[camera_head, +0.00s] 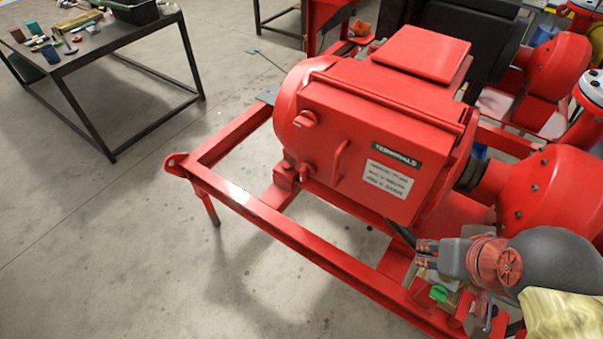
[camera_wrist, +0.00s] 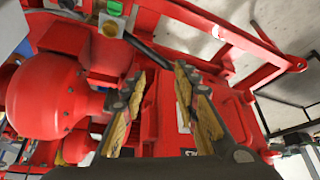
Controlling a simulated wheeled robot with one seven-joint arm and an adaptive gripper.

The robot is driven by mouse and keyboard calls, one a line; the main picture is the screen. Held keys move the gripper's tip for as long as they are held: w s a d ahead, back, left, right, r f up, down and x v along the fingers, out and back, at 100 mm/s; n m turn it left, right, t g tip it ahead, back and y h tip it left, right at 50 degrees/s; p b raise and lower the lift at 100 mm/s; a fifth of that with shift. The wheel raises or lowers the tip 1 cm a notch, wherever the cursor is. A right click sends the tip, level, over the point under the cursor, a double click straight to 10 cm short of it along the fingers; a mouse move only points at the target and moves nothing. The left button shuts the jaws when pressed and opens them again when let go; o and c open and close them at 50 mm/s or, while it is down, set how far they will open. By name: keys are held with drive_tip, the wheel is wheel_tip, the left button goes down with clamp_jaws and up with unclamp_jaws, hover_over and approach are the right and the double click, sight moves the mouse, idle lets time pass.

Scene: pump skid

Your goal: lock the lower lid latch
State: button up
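The red terminal box (camera_head: 345,130) has a closed-looking lid with a TERMINALS label (camera_head: 397,155) and a bar handle (camera_head: 339,158). The upper lid latch (camera_head: 305,119) is a red knob near the lid's left edge. The lower lid latch (camera_head: 303,172) is a smaller red shape below it; its lock position is unclear. My gripper (camera_head: 426,254) is at the lower right of the lid, apart from both latches. In the wrist view my gripper (camera_wrist: 160,72) has its yellow-padded fingers spread with nothing between them. I cannot make out the latches there.
A red skid frame rail (camera_head: 290,230) runs in front of the box. A green button (camera_head: 439,293) sits near my gripper; it also shows in the wrist view (camera_wrist: 114,8). Red pump housings (camera_head: 550,195) stand at right. A black table (camera_head: 100,45) is back left. Floor left is clear.

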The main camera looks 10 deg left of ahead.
drive_tip(key=a+f+n+g+p, duration=0.3)
drive_tip(key=a+p, duration=0.1)
drive_tip(key=a, duration=0.4)
drive_tip(key=n+t+h+p, duration=0.7)
drive_tip(key=n+t+p, duration=0.7)
drive_tip(key=n, duration=1.4)
approach(301, 174)
drive_tip(key=w, duration=0.2)
drive_tip(key=x, duration=0.7)
drive_tip(key=shift+w+d, duration=0.1)
drive_tip(key=shift+d, duration=0.35)
drive_tip(key=shift+c, duration=0.7)
clamp_jaws()
